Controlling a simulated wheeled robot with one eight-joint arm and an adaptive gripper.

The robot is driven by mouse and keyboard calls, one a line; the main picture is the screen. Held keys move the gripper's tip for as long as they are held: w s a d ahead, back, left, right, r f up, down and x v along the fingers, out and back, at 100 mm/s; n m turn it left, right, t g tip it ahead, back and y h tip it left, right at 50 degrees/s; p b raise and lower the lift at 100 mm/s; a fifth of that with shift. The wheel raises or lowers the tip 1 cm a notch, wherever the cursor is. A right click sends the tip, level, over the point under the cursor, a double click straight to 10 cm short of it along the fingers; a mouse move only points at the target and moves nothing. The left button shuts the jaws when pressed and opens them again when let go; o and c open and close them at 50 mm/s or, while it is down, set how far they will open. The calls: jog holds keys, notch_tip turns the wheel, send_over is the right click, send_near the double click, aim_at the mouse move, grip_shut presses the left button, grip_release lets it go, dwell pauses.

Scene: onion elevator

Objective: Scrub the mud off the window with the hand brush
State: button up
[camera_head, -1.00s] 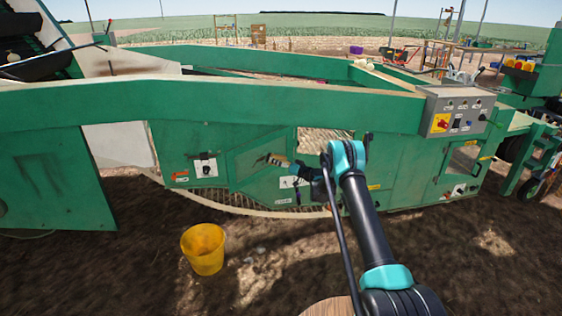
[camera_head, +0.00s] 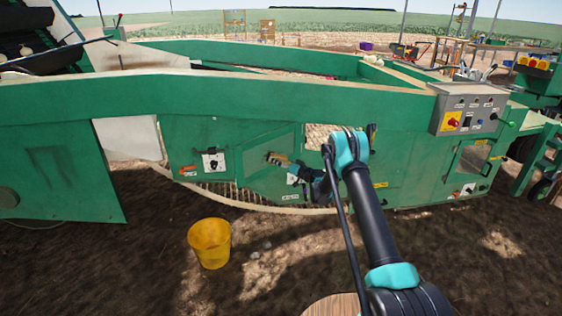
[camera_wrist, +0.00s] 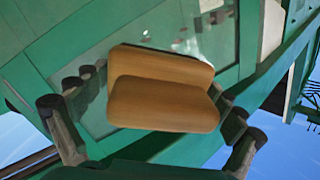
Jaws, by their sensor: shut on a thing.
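My gripper (camera_head: 297,171) is shut on the hand brush (camera_head: 277,159), in front of the machine's green side. In the wrist view the brush (camera_wrist: 163,104) is a tan wooden block between the dark fingers, its bristles hidden. A second block shape behind it looks like its reflection in the glass. Small pale specks show on the glass; mud is not clearly visible.
A yellow bucket (camera_head: 210,243) stands on the soil at the front left. A grey control box (camera_head: 468,110) juts from the machine at the right. A switch (camera_head: 213,162) sits left of the window. Bare soil in front of the machine is mostly clear.

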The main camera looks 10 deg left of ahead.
aim_at(286, 157)
jog(key=s+a, duration=0.5)
jog(key=shift+r, duration=0.3)
jog(key=shift+w+d, duration=1.05)
jog(key=shift+w, duration=0.55)
jog(key=shift+w+d, duration=1)
jog(key=shift+w, duration=0.55)
jog(key=shift+w+d, duration=1.05)
jog(key=shift+w, duration=0.55)
jog(key=shift+o, duration=0.2)
jog(key=shift+w+d, duration=1.3)
jog(key=shift+w, duration=0.1)
jog(key=shift+s+a, duration=0.6)
jog(key=shift+s, duration=0.25)
jog(key=shift+s+a, duration=0.55)
jog(key=shift+s, duration=0.3)
jog(key=shift+s+a, duration=1.9)
jog(key=shift+s, duration=0.2)
jog(key=shift+s+a, duration=1.9)
jog(key=shift+s, duration=0.2)
jog(key=shift+v, duration=3)
